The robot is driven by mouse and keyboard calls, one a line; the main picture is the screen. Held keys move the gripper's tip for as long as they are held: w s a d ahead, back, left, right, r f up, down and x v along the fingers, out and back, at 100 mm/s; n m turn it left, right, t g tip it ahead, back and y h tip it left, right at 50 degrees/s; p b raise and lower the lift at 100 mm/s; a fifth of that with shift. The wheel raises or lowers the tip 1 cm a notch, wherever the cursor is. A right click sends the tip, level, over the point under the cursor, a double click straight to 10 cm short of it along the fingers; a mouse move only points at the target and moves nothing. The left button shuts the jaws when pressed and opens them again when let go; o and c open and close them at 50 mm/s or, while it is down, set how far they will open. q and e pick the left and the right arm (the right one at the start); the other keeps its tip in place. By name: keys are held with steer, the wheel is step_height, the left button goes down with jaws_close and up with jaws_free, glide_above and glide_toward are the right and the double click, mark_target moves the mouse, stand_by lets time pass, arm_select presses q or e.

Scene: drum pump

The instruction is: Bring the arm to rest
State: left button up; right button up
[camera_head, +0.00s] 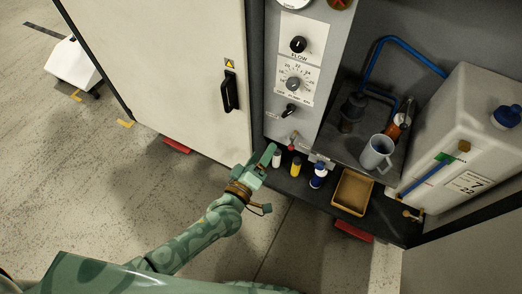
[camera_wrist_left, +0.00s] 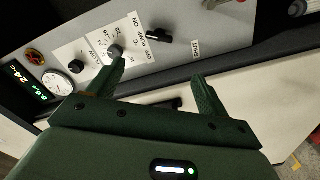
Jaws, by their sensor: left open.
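My left arm reaches in from the lower left in the head view. Its green left gripper (camera_head: 265,163) is open, in front of the cabinet, just left of the small bottles on the shelf. In the left wrist view the two dark green fingers (camera_wrist_left: 160,88) stand wide apart with nothing between them. Beyond them is the grey control panel (camera_wrist_left: 100,30) with knobs and a dial; it also shows in the head view (camera_head: 308,95). The fingers appear clear of the panel knobs. My right gripper does not show.
A cabinet door (camera_head: 165,60) with a black handle (camera_head: 230,92) is left of the panel.

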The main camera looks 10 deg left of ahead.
arm_select(q)
steer(key=s+a+f+m+g+y+p, duration=0.15)
steer(key=s+a+f+m+g, duration=0.35)
steer(key=s+f, duration=0.5)
steer(key=s+a+f+m+g+y+p, duration=0.15)
steer(key=s+a+f+m+g, duration=0.5)
steer(key=f, duration=0.65)
steer(key=s+a+f+g+y+p, duration=0.1)
steer(key=s+a, duration=0.1)
steer(key=s, duration=0.9)
steer(key=s+a+g+y+p, duration=0.1)
steer(key=s+a+g, duration=0.1)
steer(key=s, duration=0.9)
steer(key=s+a+f+g+y+p, duration=0.1)
steer(key=s+a, duration=0.3)
steer(key=s, duration=0.7)
steer(key=shift+s+f+g, duration=0.35)
steer(key=shift+s+g, duration=0.05)
steer(key=shift+g, duration=0.35)
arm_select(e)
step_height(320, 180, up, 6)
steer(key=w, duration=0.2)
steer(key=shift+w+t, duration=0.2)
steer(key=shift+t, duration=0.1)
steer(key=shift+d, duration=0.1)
